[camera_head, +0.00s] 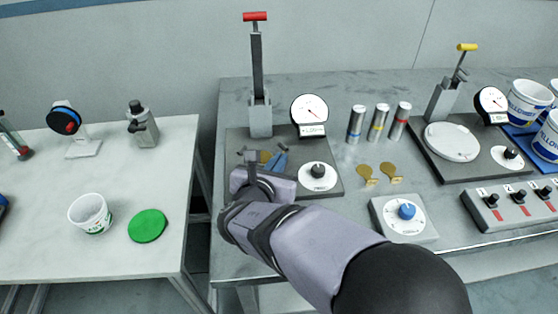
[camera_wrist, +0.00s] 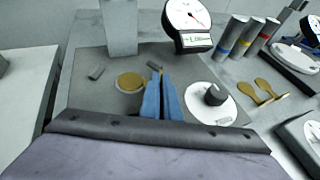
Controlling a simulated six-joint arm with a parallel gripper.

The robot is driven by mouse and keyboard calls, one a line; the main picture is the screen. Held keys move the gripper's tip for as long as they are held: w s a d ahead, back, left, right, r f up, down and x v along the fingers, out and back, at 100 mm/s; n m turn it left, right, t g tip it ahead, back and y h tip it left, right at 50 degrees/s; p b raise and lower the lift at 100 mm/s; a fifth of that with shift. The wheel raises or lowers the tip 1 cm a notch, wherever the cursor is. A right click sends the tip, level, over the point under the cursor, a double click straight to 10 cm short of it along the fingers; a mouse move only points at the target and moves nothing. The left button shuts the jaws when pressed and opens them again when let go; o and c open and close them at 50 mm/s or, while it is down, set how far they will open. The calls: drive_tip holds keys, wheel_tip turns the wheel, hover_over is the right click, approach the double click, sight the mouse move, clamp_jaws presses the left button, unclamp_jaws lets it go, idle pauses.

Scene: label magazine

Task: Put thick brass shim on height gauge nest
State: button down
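A brass disc (camera_wrist: 130,82), one of the shims, lies at the height gauge nest on the dark gauge plate (camera_wrist: 88,95); a pale rim shows around part of it. In the head view the brass (camera_head: 265,156) is partly hidden by my arm. My gripper (camera_wrist: 160,88) has its blue fingers low over the plate, just right of the disc. They are close together with a thin brass-coloured sliver between them, which looks like the shim's tab. The gripper also shows in the head view (camera_head: 278,160). The fingertips' exact contact is hard to see.
Two brass shims (camera_head: 365,172) (camera_head: 391,173) lie right of the plate. A dial gauge (camera_head: 309,110), a red-handled press column (camera_head: 260,118) and a black knob (camera_head: 318,170) stand close around my gripper. Banded cylinders (camera_head: 378,123) stand behind the shims.

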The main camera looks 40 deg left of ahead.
drive_tip(key=shift+f, duration=0.15)
drive_tip(key=c, duration=1.9)
unclamp_jaws()
drive_tip(key=shift+c, duration=0.2)
